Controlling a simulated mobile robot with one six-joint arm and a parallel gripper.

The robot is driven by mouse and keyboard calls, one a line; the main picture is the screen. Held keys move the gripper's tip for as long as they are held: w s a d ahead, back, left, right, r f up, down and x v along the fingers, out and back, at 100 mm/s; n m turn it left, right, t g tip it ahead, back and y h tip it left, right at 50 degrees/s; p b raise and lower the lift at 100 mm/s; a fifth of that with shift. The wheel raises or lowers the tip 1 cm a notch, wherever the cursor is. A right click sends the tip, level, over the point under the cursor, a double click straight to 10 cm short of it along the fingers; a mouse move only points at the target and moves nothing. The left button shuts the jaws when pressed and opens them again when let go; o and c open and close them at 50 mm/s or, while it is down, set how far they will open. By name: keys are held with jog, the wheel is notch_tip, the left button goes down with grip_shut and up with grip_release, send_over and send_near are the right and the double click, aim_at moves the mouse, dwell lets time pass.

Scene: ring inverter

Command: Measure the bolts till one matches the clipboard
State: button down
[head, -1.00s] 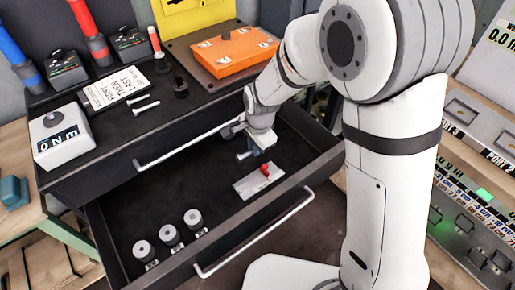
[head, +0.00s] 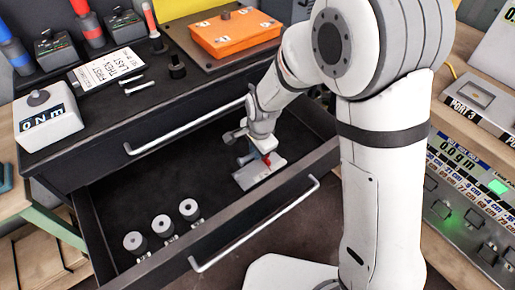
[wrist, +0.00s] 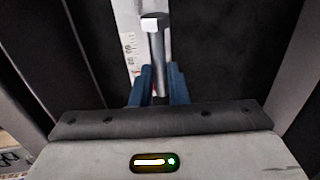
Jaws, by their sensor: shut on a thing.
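My gripper (head: 247,158) is low in the open drawer, close beside a pale measuring plate (head: 250,181) with a red piece (head: 267,159) on it. In the wrist view the blue fingers are shut on a grey bolt (wrist: 157,62) with a pale square head, and the plate's printed scale (wrist: 129,45) shows beside it. I cannot tell whether the bolt touches the plate. The clipboard (head: 110,68) lies on the cabinet top, its writing upside down. Two loose bolts (head: 124,87) lie next to it.
Three grey cylinders (head: 162,224) stand in the drawer's front left. The drawer's handle (head: 255,225) bounds the front; the upper handle (head: 185,128) is behind. The drawer's middle is clear.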

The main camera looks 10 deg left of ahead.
aim_at(255, 168)
jog(key=shift+f+b, duration=1.9)
jog(key=shift+f, duration=1.25)
jog(key=c, duration=1.3)
grip_release()
jog(key=shift+c, duration=0.2)
notch_tip(255, 168, up, 8)
jog(key=d+p, duration=0.1)
jog(key=p, duration=0.1)
jog(key=shift+s, duration=0.4)
